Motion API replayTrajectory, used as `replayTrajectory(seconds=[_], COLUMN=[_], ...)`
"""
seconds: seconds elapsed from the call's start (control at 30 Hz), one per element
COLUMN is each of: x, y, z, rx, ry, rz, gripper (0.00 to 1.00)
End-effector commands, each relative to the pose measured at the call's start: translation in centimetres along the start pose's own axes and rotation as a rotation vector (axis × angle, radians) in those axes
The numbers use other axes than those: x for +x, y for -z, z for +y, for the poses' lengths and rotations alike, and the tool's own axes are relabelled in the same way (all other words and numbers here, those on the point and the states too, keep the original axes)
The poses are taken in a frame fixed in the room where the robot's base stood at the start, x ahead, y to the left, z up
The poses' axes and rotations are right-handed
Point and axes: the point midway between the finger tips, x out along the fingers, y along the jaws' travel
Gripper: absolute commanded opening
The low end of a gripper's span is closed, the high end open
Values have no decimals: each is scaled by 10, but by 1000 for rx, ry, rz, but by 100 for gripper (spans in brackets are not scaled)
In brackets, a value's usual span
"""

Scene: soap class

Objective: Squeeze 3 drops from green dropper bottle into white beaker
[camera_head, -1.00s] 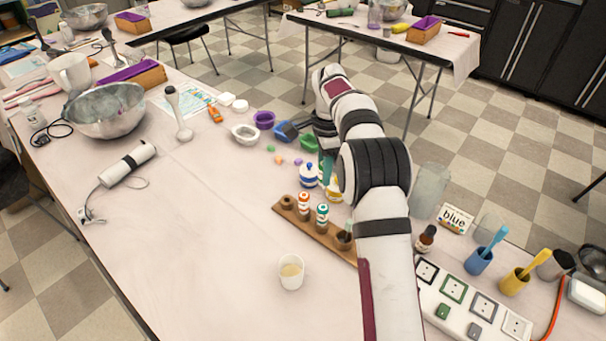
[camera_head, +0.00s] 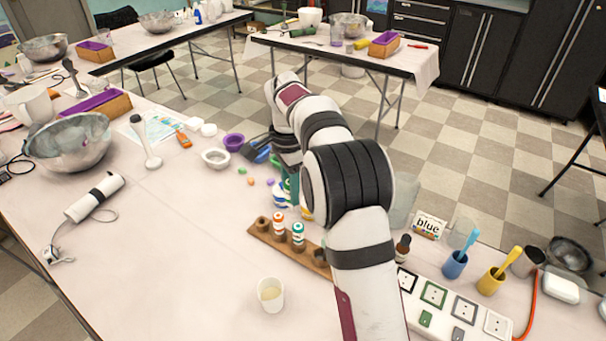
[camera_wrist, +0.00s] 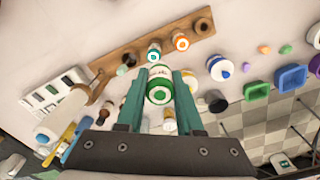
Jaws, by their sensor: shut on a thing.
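My gripper (camera_wrist: 158,88) has teal fingers and is shut on the green dropper bottle (camera_wrist: 159,72), a white bottle with green rings. In the wrist view the bottle sits between the fingers, end towards the camera. In the head view my arm hides it, and only part of the teal fingers shows, past the far side of the rack. The white beaker (camera_head: 270,297) stands upright on the table in front of the rack, with pale yellowish liquid inside. My gripper is well behind the beaker, not over it.
The wooden rack (camera_head: 263,237) holds an orange-banded bottle (camera_head: 278,223) and a teal-banded bottle (camera_head: 298,235). Coloured bowls, including a purple one (camera_head: 233,143), stand beyond. The table left of the beaker is clear.

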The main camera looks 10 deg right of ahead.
Motion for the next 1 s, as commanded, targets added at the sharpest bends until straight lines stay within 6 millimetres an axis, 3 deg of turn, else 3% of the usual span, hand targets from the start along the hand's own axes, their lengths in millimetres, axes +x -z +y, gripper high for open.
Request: replayTrajectory(seconds=[0.2, 0.4, 0.7, 0.93, 1.0], x=[21, 37, 55, 57, 57], y=[-75, -107, -110, -110, -110], z=[64, 112, 118, 118, 118], rx=[-244, -363, -376, -374, -374], ry=[3, 11, 10, 10, 10], rz=[-1, -5, -6, -6, -6], gripper=[29, 29, 29, 32, 19])
